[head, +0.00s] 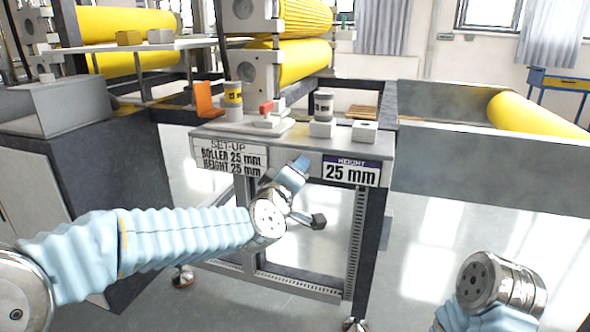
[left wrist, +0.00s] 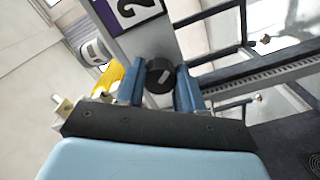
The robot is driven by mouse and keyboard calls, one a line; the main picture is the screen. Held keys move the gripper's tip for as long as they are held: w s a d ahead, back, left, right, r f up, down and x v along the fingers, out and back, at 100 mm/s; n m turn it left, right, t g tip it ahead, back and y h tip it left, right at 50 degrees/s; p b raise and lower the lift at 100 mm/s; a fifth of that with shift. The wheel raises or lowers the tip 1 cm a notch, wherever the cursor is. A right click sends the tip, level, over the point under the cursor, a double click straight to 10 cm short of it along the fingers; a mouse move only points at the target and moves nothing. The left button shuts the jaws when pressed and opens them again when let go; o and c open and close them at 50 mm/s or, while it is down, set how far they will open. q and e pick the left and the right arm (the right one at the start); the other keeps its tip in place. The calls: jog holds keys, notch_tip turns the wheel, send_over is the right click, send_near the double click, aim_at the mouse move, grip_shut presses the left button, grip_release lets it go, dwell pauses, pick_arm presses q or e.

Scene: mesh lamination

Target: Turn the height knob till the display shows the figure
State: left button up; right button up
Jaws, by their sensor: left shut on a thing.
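The height display (head: 351,171) on the front of the table reads "HEIGHT 25 mm". The set-up card (head: 229,159) to its left reads "ROLLER 25 mm, HEIGHT 25 mm". My left gripper (head: 303,163) is at the table's front, just left of the display. In the left wrist view, its two blue fingers are shut on the black round height knob (left wrist: 160,76), which bears a white mark. Part of the display (left wrist: 130,12), with a "2", shows above. The hand hides the knob in the head view. My right forearm shows at lower right, its gripper out of view.
Yellow rollers (head: 305,62) stand behind. A grey trough (head: 475,165) lies right. The floor in front is clear.

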pick_arm(q)
jog(key=shift+d+m, duration=0.2)
jog(key=shift+m, duration=0.4)
jog(key=shift+s+f+m, duration=0.1)
jog(key=shift+m, duration=0.2)
jog(key=o, duration=1)
jog(key=shift+d, duration=0.1)
jog(key=shift+o, duration=0.2)
jog(key=shift+a, duration=0.2)
jog(key=v, duration=1.3)
jog(key=shift+s, duration=0.25)
jog(key=shift+a, duration=0.1)
